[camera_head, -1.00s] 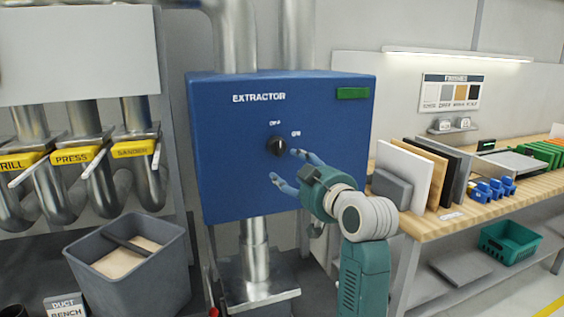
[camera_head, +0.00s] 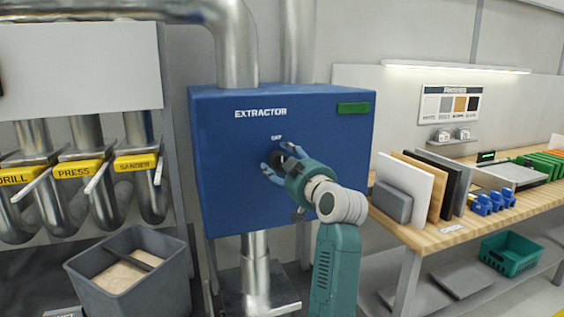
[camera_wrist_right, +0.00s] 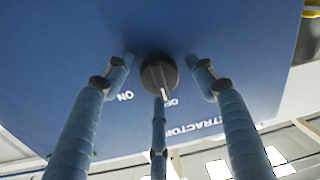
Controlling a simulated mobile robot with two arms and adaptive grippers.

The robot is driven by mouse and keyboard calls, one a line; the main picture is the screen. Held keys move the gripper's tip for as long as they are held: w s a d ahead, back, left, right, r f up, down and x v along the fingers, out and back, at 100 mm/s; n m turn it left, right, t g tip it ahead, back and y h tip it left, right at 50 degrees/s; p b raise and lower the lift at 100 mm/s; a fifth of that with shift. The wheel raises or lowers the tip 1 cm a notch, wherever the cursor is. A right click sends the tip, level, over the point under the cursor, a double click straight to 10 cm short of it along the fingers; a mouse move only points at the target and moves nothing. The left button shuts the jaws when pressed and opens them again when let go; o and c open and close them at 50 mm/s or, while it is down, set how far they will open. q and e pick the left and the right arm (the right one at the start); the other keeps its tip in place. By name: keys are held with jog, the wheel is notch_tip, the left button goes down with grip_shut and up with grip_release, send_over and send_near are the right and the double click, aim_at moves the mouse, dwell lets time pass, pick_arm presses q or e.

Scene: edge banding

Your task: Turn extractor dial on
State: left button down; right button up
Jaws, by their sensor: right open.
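The blue extractor box (camera_head: 230,160) stands in the middle of the head view with its lettered face toward me. Its black dial (camera_head: 288,150) is on the front face, partly hidden by my right gripper (camera_head: 271,162). In the right wrist view, the dial (camera_wrist_right: 159,73) sits between the open blue fingers of my right gripper (camera_wrist_right: 162,68), with "ON" and "OFF" lettering beside it. The outer fingers stand apart on either side of it; a third finger lies in front of its lower edge. Whether this finger touches the dial cannot be told. My left gripper is not in view.
A grey bin (camera_head: 130,272) stands at lower left, below ducts with yellow labels (camera_head: 77,170). A wooden bench (camera_head: 440,232) at right holds upright panels (camera_head: 408,188) and blue clamps (camera_head: 490,204). A green crate (camera_head: 512,253) sits on its lower shelf.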

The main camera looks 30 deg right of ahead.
jog(key=c, duration=1.2)
jog(key=shift+o, duration=0.2)
jog(key=shift+r, duration=0.1)
jog(key=shift+r+m, duration=0.1)
jog(key=shift+m, duration=0.2)
jog(key=m+p, duration=0.2)
jog(key=m, duration=0.2)
jog(key=shift+r+p, duration=0.1)
jog(key=shift+p, duration=0.3)
jog(key=m+p, duration=0.3)
jog(key=m, duration=0.1)
jog(key=shift+m+h, duration=0.3)
jog(key=shift+h, duration=0.1)
jog(key=m+p, duration=0.3)
jog(key=m, duration=0.2)
jog(key=shift+d+m+t+p, duration=0.1)
jog(key=shift+m+t+p, duration=0.2)
jog(key=shift+p, duration=0.1)
jog(key=shift+s+m+h+p, duration=0.1)
jog(key=shift+m+h+p, duration=0.4)
jog(key=shift+m+p, duration=1.15)
jog(key=shift+m+b, duration=0.35)
jog(key=shift+m, duration=0.1)
